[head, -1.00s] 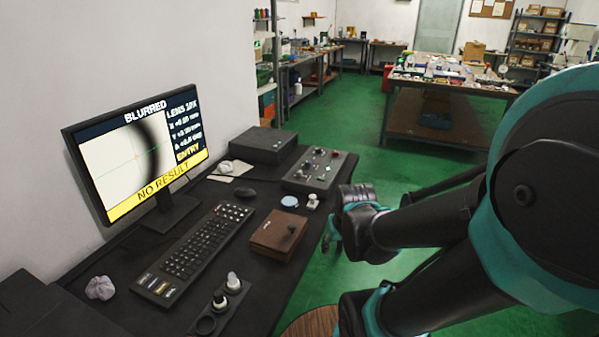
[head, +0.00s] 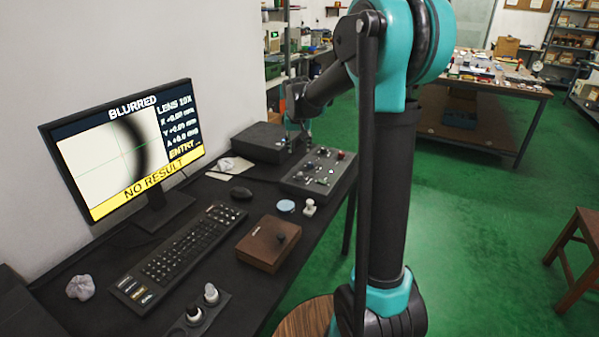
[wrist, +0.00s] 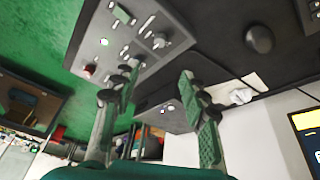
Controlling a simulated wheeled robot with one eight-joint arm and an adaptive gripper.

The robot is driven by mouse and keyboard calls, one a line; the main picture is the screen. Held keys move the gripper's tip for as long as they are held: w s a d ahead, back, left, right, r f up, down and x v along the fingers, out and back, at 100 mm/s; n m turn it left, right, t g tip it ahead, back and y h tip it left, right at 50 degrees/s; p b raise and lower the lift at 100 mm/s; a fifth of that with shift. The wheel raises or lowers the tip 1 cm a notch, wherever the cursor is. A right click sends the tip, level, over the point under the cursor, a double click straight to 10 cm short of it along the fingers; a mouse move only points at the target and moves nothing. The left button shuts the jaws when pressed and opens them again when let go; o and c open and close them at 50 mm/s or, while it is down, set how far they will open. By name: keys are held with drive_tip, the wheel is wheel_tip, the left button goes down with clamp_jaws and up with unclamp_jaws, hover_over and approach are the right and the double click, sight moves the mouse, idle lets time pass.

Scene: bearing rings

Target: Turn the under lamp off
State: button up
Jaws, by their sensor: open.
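The control panel (head: 313,184) stands at the back right of the dark desk, with several knobs and toggles, a red button and a small lit indicator. In the wrist view the panel (wrist: 183,22) lies at the upper left, with the white indicator light (wrist: 104,41) glowing and the red button (wrist: 88,71) near its edge. I cannot read its labels or tell which switch is the under lamp's. My gripper (head: 296,132) is over the far end of the panel. In the wrist view my gripper (wrist: 160,80) has its fingers apart with nothing between them.
A dark box (head: 262,141) sits beside the panel. The monitor (head: 120,150) reads BLURRED and NO RESULT. A keyboard (head: 188,250), mouse (head: 241,193), brown wooden case (head: 262,252), blue disc (head: 286,206) and small pale piece (head: 309,207) lie on the desk.

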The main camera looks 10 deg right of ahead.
sight(300, 174)
drive_tip(key=x, duration=1.6)
drive_tip(key=shift+d+f, duration=0.1)
drive_tip(key=shift+f, duration=0.3)
drive_tip(key=shift+c, duration=0.3)
clamp_jaws()
